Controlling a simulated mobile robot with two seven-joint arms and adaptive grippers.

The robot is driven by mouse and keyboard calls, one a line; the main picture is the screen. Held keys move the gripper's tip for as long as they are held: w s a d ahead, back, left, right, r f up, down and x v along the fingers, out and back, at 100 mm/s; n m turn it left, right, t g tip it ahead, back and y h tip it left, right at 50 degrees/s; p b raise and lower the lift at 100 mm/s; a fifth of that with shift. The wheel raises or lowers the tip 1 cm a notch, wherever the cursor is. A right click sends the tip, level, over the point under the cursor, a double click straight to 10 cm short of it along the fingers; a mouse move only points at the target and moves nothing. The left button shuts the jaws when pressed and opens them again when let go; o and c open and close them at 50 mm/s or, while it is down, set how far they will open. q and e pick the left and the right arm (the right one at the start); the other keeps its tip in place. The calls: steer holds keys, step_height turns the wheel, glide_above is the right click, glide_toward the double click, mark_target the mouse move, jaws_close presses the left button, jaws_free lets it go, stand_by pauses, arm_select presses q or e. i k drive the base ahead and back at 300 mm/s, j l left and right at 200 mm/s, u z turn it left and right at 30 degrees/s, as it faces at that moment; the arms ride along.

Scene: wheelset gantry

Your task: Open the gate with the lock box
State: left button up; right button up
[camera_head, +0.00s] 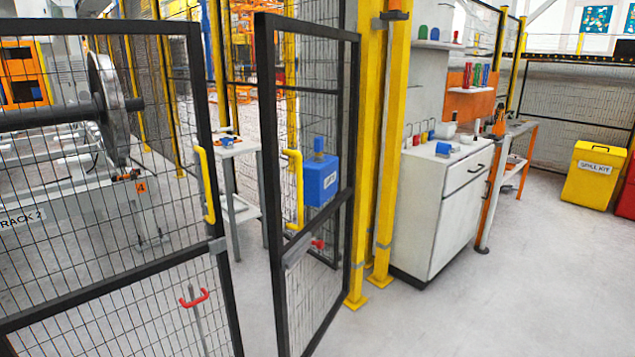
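The gate's left mesh leaf (212,160) has a black frame and fills the left side of the head view. Its right mesh leaf (272,190) stands at an angle beside the yellow posts. A gap shows between their near edges. Yellow handles are on the left leaf (205,185) and right leaf (297,188). A red handle (193,298) shows low at the left leaf, and another red part (318,244) below the box. Neither gripper is in view.
Yellow posts (392,150) stand right of the gate. A white cabinet (437,205) with small items stands beyond them, and a yellow spill kit bin (594,175) at far right. Behind the gate are a small table (235,148) and a wheelset (108,105). Floor at lower right is clear.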

mark_target(316, 177)
steer(key=i+l+u, duration=0.15)
steer(key=u, duration=0.2)
steer(key=i+l+u, duration=0.15)
steer(key=l+u, duration=0.25)
steer(key=i+l+u, duration=0.1)
steer(key=l, duration=0.35)
steer(key=i+l+u, duration=0.1)
steer(key=l, duration=0.35)
steer(key=i+l+u, duration=0.1)
steer(key=l, duration=0.35)
steer(key=i+l+u, duration=0.1)
steer(key=l, duration=0.35)
steer(key=i, duration=0.1)
